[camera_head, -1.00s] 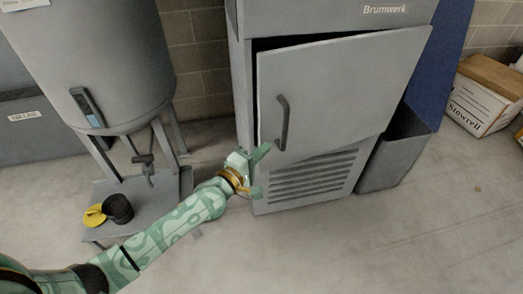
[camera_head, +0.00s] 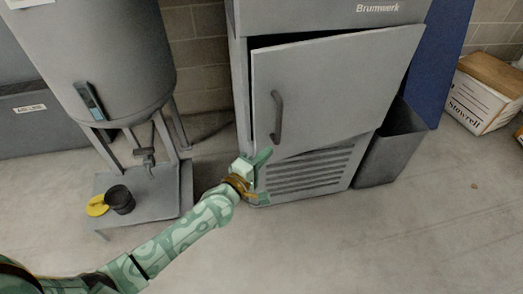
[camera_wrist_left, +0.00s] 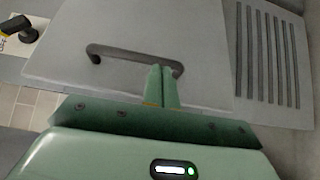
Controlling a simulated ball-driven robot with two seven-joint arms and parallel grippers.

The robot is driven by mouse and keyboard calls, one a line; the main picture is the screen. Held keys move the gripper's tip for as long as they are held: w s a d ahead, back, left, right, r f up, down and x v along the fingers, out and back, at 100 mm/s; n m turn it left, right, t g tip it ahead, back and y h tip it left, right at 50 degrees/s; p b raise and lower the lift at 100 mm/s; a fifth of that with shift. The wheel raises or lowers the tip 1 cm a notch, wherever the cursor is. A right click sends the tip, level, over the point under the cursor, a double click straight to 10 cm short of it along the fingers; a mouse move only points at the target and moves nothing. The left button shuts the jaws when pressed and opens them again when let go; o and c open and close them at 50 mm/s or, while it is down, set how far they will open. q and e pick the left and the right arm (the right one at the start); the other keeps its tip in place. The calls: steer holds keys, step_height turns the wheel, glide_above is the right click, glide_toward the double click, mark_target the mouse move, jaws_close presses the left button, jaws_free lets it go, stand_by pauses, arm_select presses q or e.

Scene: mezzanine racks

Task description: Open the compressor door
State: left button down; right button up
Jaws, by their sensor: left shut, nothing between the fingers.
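The compressor door (camera_head: 335,90) is a grey panel with a dark gap along its top and left edges, so it stands slightly ajar. Its dark bar handle (camera_head: 277,118) is near the left edge; in the left wrist view the handle (camera_wrist_left: 120,52) lies across the picture. My left gripper (camera_head: 267,155) is just below the handle's lower end. In the left wrist view its fingers (camera_wrist_left: 162,86) are together and empty, overlapping the handle's right end in the picture; I cannot tell whether they touch it. My right gripper is out of view.
A grey tank (camera_head: 95,60) on legs stands left of the cabinet, with a black cup (camera_head: 120,200) and yellow item (camera_head: 97,206) on its base plate. A grey bin (camera_head: 393,150) and cardboard box (camera_head: 478,97) stand right. The floor in front is clear.

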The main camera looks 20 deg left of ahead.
arm_select(q)
steer(key=shift+s+d, duration=0.45)
steer(key=shift+d, duration=0.25)
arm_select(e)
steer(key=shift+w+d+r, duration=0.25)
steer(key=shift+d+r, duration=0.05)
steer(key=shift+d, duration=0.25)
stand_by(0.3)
